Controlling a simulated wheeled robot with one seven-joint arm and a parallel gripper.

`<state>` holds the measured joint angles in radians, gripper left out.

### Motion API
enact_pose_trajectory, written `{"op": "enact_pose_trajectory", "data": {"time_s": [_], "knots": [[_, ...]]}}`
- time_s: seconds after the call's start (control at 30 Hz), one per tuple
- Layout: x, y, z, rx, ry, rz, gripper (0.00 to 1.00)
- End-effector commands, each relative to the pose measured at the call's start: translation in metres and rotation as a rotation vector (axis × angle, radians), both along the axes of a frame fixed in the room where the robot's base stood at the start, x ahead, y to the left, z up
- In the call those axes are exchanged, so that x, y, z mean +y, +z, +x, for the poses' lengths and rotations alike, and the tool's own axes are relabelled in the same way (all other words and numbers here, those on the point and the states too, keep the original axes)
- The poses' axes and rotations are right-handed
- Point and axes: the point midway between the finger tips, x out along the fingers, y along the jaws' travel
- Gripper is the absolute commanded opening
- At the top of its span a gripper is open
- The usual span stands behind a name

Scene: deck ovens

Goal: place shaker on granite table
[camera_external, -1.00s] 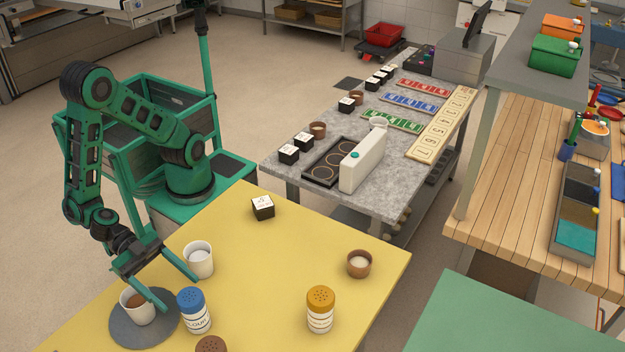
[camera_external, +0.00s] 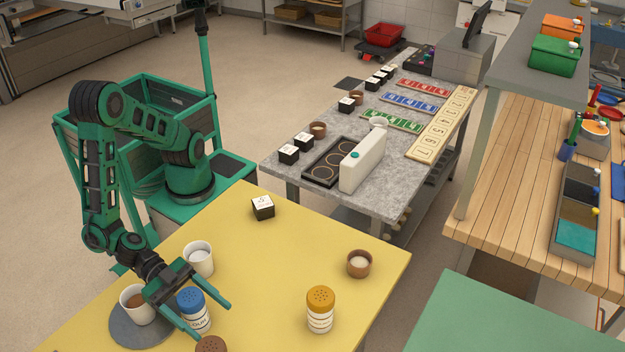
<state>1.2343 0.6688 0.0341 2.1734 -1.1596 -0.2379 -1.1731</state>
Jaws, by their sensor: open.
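My gripper (camera_external: 212,314) is open over the yellow table, with its fingers on either side of the blue-topped shaker (camera_external: 192,299); I cannot tell whether they touch it. A yellow-topped shaker (camera_external: 320,310) stands upright on the yellow table to the right. A brown-topped shaker (camera_external: 211,344) is partly cut off at the bottom edge. The granite table (camera_external: 388,170) stands behind the yellow table, with a white upright block and a dark tray at its near end.
The yellow table (camera_external: 270,270) also holds a cup of brown contents (camera_external: 137,304) on a grey disc, a white cup (camera_external: 199,259), a small brown bowl (camera_external: 359,264) and a dice-like cube (camera_external: 263,207). Cubes and coloured strips take up much of the granite table.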

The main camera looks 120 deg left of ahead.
Motion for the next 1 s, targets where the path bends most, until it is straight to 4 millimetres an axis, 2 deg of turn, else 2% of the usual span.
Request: {"op": "enact_pose_trajectory", "data": {"time_s": [0.17,0.37,0.47,0.77,1.0], "knots": [[0.000,0.000,0.000,0.000,-0.001,0.000,0.73],[0.000,0.000,0.000,0.000,-0.001,0.001,0.27],[0.000,0.000,0.000,0.000,-0.001,0.000,0.18],[0.000,0.004,0.000,0.000,-0.001,0.000,0.18],[0.000,0.026,0.000,-0.001,-0.001,-0.003,0.18]]}}
